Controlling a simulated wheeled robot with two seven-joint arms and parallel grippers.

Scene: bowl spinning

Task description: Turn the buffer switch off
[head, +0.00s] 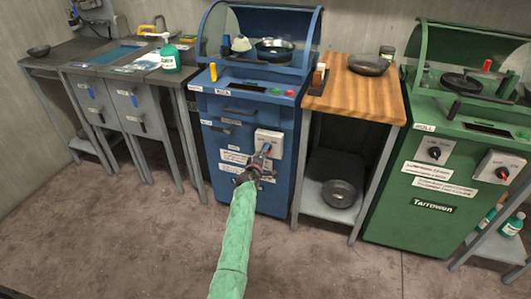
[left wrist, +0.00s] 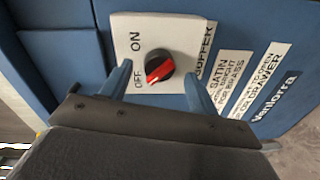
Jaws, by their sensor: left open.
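The buffer switch is a white plate (head: 268,138) on the front of the blue machine. In the left wrist view, the plate (left wrist: 125,25) carries ON and OFF lettering and a partly hidden buffer label. Its round black knob (left wrist: 154,55) has a red bar (left wrist: 160,71), slanted with its lower-left end towards OFF. My left gripper (head: 265,152) is in front of the plate. In the left wrist view, its fingers (left wrist: 156,72) are spread, one on each side of the knob, with gaps between. The knob is largely hidden by the gripper in the head view. My right gripper is not in view.
The blue machine (head: 222,108) has a clear hood, several labels, and red and green buttons on top. A wooden-topped table (head: 345,95) stands to its right, then a green machine (head: 385,205) with two knobs. A grey bench (head: 50,62) stands left. The floor in front is clear.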

